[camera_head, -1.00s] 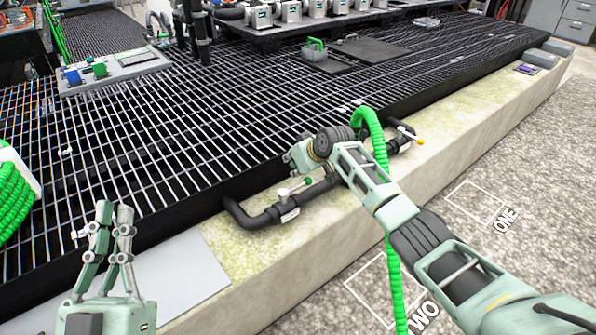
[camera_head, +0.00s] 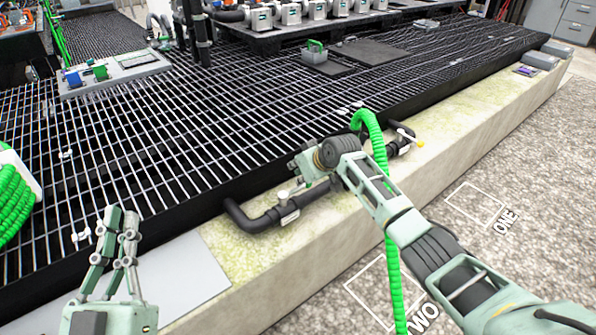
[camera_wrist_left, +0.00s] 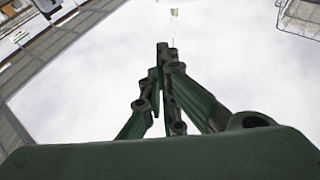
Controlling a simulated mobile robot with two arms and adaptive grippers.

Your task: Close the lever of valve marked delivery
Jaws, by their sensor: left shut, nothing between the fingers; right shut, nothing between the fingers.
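A dark pipe with two lever valves runs along the concrete ledge. The nearer valve (camera_head: 289,213) has a white tag and a pale lever (camera_head: 283,195); its green tip is now mostly hidden behind my right gripper. The farther valve (camera_head: 393,149) has a pale lever with a yellow tip (camera_head: 421,144). The tag writing is too small to read, so I cannot tell which is delivery. My right gripper (camera_head: 299,167) is shut, over the nearer valve's lever end; contact is unclear. My left gripper (camera_head: 123,211) is shut and empty at the lower left; it also shows in the left wrist view (camera_wrist_left: 165,50).
A green hose (camera_head: 377,140) rises by the pipe and hangs over the ledge (camera_head: 480,108), passing behind my right arm. Black grating (camera_head: 190,150) lies behind the pipe. A grey plate (camera_head: 180,275) lies near my left gripper. The floor at right is open.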

